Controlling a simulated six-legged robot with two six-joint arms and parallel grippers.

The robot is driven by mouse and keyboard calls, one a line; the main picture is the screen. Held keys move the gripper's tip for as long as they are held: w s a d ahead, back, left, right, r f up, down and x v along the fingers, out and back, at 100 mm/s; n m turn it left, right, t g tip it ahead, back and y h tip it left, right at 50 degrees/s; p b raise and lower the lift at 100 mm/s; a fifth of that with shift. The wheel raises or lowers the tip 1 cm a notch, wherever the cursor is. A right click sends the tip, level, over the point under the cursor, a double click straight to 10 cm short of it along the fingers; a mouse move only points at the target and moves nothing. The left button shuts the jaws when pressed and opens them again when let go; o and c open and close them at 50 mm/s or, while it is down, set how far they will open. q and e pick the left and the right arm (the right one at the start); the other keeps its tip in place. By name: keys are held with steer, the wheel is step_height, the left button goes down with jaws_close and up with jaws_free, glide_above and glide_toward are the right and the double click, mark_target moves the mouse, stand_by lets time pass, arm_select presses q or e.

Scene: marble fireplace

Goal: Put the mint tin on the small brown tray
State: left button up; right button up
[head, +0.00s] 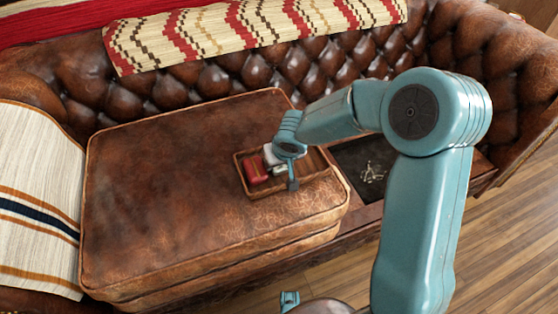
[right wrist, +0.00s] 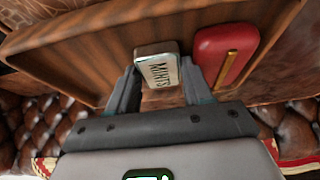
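The mint tin (right wrist: 158,70), pale with dark lettering reading MINTS, is between the two fingers of my right gripper (right wrist: 158,82). The fingers lie close along both sides of it, seemingly touching. In the head view the tin (head: 281,169) shows partly behind my right gripper (head: 287,170), at the small brown tray (head: 242,173). I cannot tell whether the tin rests on the tray floor or is just above it. The tray is wooden with raised walls (right wrist: 60,50). A small teal part at the bottom edge may be my left gripper (head: 289,299); its fingers are not clear.
A red case (head: 256,171) with a gold strip lies in the tray, left of the tin; it also shows in the right wrist view (right wrist: 225,55). The tray sits on a leather cushion (head: 160,190) with free room to the left. A dark recess (head: 365,160) lies right.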

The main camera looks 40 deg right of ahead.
steer(key=shift+s+a+f, duration=0.15)
steer(key=shift+s+f, duration=0.05)
steer(key=shift+f, duration=0.2)
steer(key=shift+r, duration=0.15)
steer(key=d+p+v, duration=0.1)
steer(key=p+v, duration=0.4)
steer(key=v, duration=0.7)
steer(key=shift+w+a+r, duration=0.25)
steer(key=shift+a+r, duration=0.1)
